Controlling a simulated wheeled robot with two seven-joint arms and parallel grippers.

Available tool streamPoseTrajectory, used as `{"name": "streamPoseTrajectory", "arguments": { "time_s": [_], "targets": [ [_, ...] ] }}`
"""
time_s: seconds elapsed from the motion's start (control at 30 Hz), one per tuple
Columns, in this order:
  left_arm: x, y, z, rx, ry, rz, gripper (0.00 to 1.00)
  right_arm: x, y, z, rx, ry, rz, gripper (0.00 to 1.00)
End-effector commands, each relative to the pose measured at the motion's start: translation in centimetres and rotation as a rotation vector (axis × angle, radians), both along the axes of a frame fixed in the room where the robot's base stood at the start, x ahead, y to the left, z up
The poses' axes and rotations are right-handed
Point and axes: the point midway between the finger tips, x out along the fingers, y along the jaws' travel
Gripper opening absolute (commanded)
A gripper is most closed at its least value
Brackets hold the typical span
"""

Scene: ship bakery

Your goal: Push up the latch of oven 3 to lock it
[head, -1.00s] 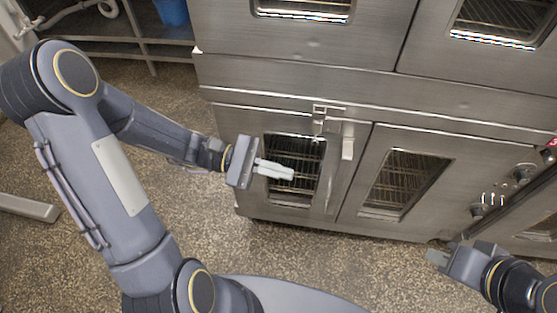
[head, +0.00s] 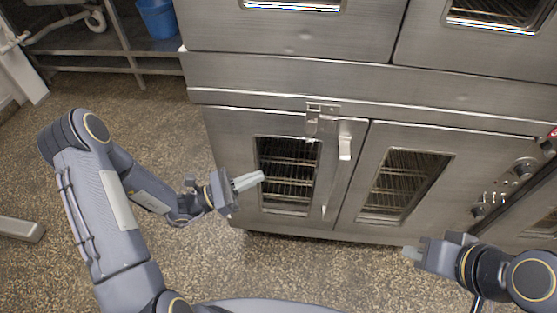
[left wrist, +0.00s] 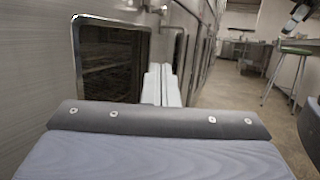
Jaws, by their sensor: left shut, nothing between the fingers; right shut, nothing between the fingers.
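The lower oven has two closed doors with windows, a left door (head: 230,150) and a right door (head: 440,170). The latch (head: 322,118) is at the top where the two doors meet. A pale handle piece (head: 345,147) hangs just right of it. I cannot tell an oven number. My left gripper (head: 260,176) is shut and empty, in front of the left door's window, below and left of the latch and apart from it. Its fingers (left wrist: 162,85) also show in the left wrist view beside the door. My right gripper (head: 410,253) is shut and empty, low at the right, away from the latch.
An upper oven (head: 300,35) stands above the lower one. Control knobs (head: 500,190) sit at the far right. A metal rack with a blue bucket (head: 158,18) is at the back left. The speckled floor in front of the oven is open.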

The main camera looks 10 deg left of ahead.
Motion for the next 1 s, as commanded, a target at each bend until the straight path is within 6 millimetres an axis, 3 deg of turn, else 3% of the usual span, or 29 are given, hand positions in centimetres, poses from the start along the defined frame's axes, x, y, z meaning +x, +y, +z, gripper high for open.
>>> {"name": "streamPoseTrajectory", "arguments": {
  "time_s": [0.5, 0.7, 1.0],
  "targets": [
    [3.9, -8.8, 2.7, 0.0, -0.002, -0.007, 0.0, 0.0, 0.0, -0.3, 0.0, 0.0, 0.0, 0.0],
    [4.5, -9.7, 5.3, 0.0, -0.003, -0.002, 0.0, 0.0, 0.0, 0.0, 0.0, 0.0, 0.0, 0.0],
    [4.7, -10.1, 6.1, 0.0, 0.0, 0.0, 0.0, 0.0, 0.0, 0.0, 0.0, 0.0, 0.0, 0.0]
  ]
}}
